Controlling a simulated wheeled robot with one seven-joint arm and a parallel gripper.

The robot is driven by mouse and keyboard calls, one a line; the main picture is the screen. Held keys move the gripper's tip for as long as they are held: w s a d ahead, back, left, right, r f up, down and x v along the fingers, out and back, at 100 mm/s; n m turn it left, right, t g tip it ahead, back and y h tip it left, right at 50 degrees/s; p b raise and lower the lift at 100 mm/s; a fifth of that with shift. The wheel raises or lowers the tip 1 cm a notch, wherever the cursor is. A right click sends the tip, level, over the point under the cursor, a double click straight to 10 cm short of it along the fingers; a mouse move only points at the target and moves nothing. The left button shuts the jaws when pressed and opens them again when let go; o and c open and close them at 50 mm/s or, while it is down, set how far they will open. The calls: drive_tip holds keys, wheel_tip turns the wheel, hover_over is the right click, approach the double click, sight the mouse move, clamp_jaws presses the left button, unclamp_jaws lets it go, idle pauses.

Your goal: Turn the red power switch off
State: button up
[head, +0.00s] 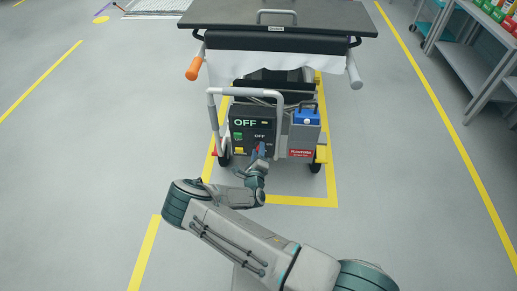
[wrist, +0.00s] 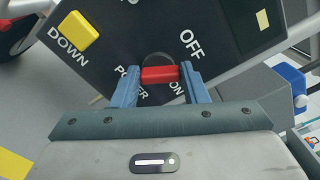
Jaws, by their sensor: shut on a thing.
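The red power switch (wrist: 160,74) is a short red bar on a dark round base on the black control panel (wrist: 225,90). In the wrist view it lies level across the gap between the blue fingers of my gripper (wrist: 161,71), which are shut on its two ends. The words OFF and ON are printed near the switch, with POWER partly behind a finger. In the head view my gripper (head: 259,150) is at the lower right of the panel (head: 246,148) and hides most of the switch.
A yellow DOWN button (wrist: 79,31) is left of the switch. A grey tube frame (head: 213,110) surrounds the panel, and a blue-topped box (head: 305,118) stands to its right. A dark platform (head: 300,15) overhangs behind.

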drive_tip(key=n+p, duration=0.1)
drive_tip(key=n, duration=0.4)
drive_tip(key=shift+f+n, duration=0.15)
drive_tip(key=shift+n, duration=0.25)
idle(0.4)
drive_tip(key=o, duration=1)
drive_tip(key=shift+s, duration=0.1)
drive_tip(key=s+p, duration=0.1)
drive_tip(key=s, duration=0.6)
drive_tip(key=s+p, duration=0.2)
drive_tip(key=s, duration=0.4)
drive_tip(key=shift+s+a, duration=0.2)
drive_tip(key=shift+s, duration=0.15)
